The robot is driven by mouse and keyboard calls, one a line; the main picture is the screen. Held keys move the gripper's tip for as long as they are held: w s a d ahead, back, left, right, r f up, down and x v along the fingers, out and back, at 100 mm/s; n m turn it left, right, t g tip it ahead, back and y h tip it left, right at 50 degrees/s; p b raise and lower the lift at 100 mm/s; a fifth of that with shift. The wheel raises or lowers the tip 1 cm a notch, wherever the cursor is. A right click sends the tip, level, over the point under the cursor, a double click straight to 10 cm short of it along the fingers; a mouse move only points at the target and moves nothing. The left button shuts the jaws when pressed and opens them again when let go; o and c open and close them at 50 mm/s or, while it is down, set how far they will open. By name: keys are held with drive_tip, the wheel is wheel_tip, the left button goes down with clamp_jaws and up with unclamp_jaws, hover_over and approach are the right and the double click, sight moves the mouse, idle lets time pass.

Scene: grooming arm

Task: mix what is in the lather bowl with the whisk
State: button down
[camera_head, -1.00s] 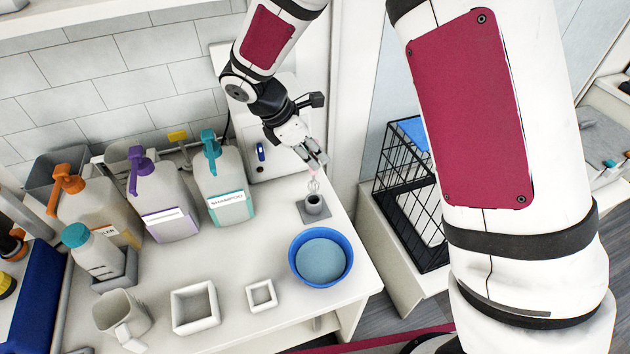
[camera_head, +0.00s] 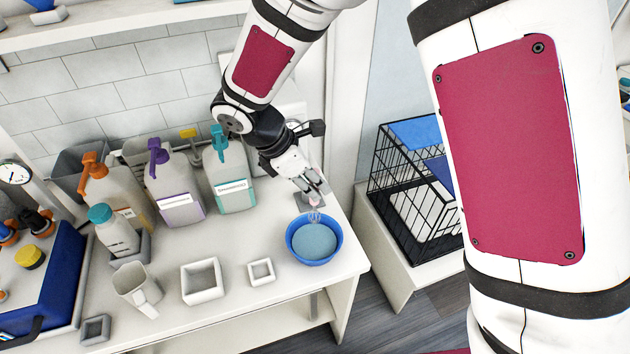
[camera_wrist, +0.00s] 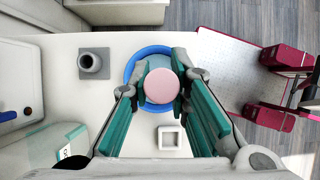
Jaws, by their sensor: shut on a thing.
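The lather bowl (camera_head: 292,247) is a blue bowl with pale blue contents (camera_head: 315,243) near the table's right end. It also shows in the wrist view (camera_wrist: 132,66), partly hidden behind the whisk and my fingers. My gripper (camera_head: 316,192) is shut on the whisk (camera_head: 314,214), whose round pink handle end (camera_wrist: 161,86) shows between the green-padded fingers (camera_wrist: 161,95). The whisk points down at the far part of the bowl. I cannot tell whether its wires touch the contents.
The grey whisk stand (camera_wrist: 92,63) is empty, left of the bowl in the wrist view. A small white square dish (camera_head: 261,271) sits left of the bowl. Pump bottles (camera_head: 232,180) line the wall. A black wire cage (camera_head: 405,200) stands beyond the table's right edge.

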sight(311, 209)
drive_tip(key=shift+f, duration=0.1)
drive_tip(key=shift+f+b, duration=1.7)
drive_tip(key=shift+f, duration=3.05)
drive_tip(key=shift+w, duration=0.2)
